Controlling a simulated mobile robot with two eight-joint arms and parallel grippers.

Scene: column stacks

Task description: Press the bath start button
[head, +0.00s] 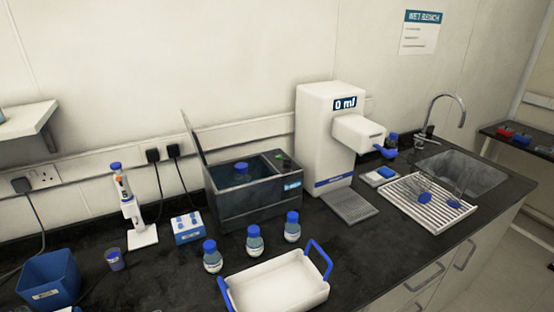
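The bath (250,203) is a dark grey box on the black bench, left of the white dispenser. Its lid (193,142) stands open at the left. A blue-capped bottle (241,172) sits inside the bath well. A dark control panel lies along the bath's right side, with a small green spot (285,157) that may be the start button; it is too small to be sure. A blue and white label (292,185) is on the front right. Neither of my grippers shows in the head view.
Three blue-capped bottles (254,242) stand in front of the bath. A white tray with blue handles (275,285) is nearer the front edge. The white dispenser (323,130) reads "0 ml". A drying rack (428,205) and sink lie right. A pipette stand (142,236) is left.

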